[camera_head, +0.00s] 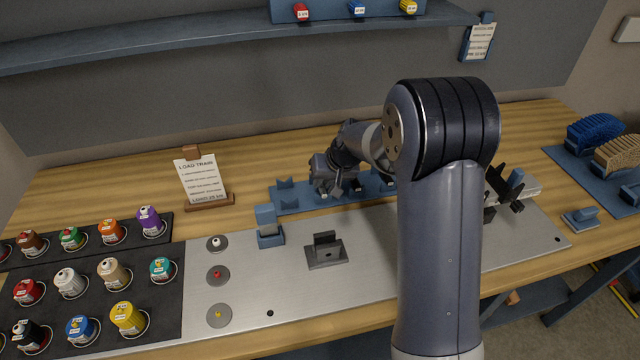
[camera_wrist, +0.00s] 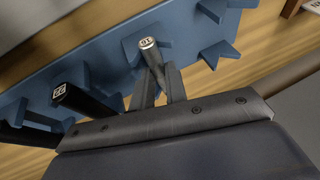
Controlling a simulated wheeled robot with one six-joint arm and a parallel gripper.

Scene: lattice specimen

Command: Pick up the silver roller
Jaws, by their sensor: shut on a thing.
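The silver roller (camera_wrist: 151,52) shows in the wrist view as a slim metallic rod with a marked pale end. My gripper (camera_wrist: 158,80) is shut on it, with one finger on each side. The blue rack (camera_wrist: 112,57) with raised notched supports lies behind it; I cannot tell whether the roller still touches the rack. In the head view my gripper (camera_head: 326,182) is low over the rack (camera_head: 287,203) at the back of the bench, and the roller is hard to make out there.
A darker roller (camera_wrist: 82,102) with a marked end lies left of my gripper in the wrist view. In the head view, a blue block (camera_head: 268,222) and a dark bracket (camera_head: 326,252) stand in front of the rack. A sign (camera_head: 203,180) stands to the left.

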